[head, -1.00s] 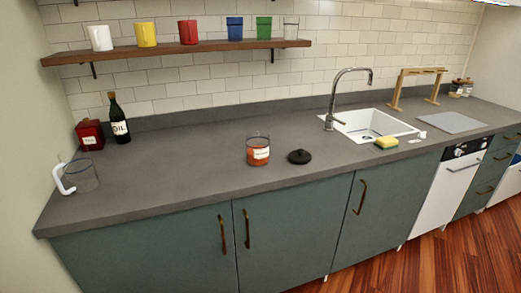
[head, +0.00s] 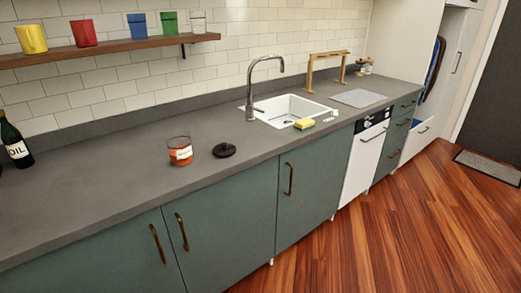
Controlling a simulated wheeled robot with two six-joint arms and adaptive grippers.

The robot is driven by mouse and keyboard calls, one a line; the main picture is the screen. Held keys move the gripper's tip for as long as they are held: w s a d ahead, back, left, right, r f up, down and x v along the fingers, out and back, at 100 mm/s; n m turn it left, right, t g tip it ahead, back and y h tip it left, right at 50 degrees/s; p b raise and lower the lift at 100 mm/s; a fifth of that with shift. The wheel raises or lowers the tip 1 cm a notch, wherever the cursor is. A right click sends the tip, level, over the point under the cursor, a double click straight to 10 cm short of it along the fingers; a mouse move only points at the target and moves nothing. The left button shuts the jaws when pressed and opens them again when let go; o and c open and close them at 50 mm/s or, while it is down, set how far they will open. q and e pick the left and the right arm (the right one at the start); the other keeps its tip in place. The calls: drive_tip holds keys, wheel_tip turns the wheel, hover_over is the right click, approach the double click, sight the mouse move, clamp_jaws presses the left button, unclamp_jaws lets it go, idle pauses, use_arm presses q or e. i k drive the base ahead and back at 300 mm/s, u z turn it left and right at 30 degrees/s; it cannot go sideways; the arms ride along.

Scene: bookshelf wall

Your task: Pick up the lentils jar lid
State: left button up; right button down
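A glass jar (head: 180,151) with orange-red contents and a white label stands upright and open on the grey countertop; the label is too small to read. A round dark lid with a knob (head: 224,150) lies flat on the counter just to the right of the jar, apart from it. Neither of my grippers shows in the head view.
The grey countertop (head: 95,185) is clear in front of and left of the jar. To the right are a tap (head: 250,90), a white sink (head: 292,108), a yellow-green sponge (head: 304,124) and a wooden rack (head: 326,66).

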sight(224, 150)
drive_tip(key=z, duration=1.1)
drive_tip(key=i, duration=2.85)
drive_tip(key=u, duration=2.45)
